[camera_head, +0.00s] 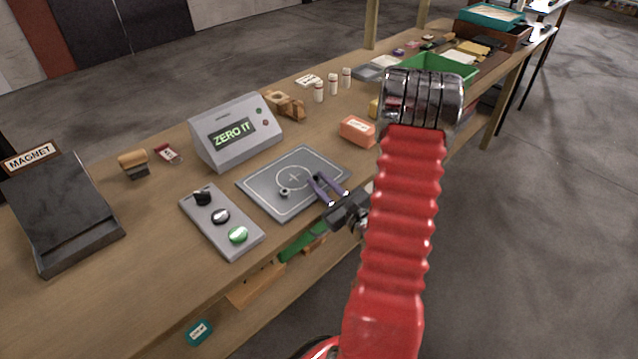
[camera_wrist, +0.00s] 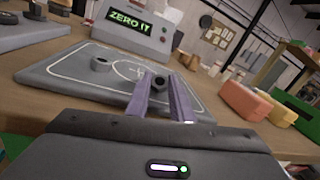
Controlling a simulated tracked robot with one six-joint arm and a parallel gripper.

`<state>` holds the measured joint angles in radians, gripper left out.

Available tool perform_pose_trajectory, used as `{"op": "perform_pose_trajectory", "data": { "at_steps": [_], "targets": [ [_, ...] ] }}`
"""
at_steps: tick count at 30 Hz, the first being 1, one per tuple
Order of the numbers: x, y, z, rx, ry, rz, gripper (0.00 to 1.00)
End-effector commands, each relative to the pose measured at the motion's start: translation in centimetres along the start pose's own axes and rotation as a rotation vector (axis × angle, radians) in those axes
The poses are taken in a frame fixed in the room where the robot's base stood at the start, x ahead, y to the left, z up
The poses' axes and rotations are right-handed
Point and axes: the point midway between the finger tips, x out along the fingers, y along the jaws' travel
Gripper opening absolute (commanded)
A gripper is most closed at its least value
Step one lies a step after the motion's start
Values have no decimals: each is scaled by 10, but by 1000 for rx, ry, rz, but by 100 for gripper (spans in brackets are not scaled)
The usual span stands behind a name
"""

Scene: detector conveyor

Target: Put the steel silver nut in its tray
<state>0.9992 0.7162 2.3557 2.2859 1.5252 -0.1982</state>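A small grey metal ring, nut-like (camera_head: 284,192), lies on the flat grey plate (camera_head: 262,204) with a cross-in-circle mark. It also shows in the wrist view (camera_wrist: 101,64), left of my fingers. My gripper (camera_head: 318,177) is low over the plate's right part, its two purple fingers pointing across it. In the wrist view a small dark ring (camera_wrist: 160,82) shows between the fingertips (camera_wrist: 161,84). It fills most of the gap, but I cannot tell whether the fingers touch it. Neither ring is clearly identifiable as the steel silver one. I cannot pick out the nut's tray.
A grey box reading ZERO IT (camera_head: 236,132) stands behind the plate. A panel with several knobs (camera_head: 221,218) lies left of it. A dark MAGNET stand (camera_head: 62,212) is far left. An orange block (camera_head: 357,130) is behind my gripper. A green bin (camera_head: 438,66) stands farther back.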

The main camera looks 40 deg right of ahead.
Motion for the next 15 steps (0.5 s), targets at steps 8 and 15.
{"op": "perform_pose_trajectory", "data": {
  "at_steps": [8, 15],
  "targets": [
    [0, 0, 0, 0, 0, 0, 39],
    [0, 0, 1, 0, 0, 1, 39]
  ]
}}
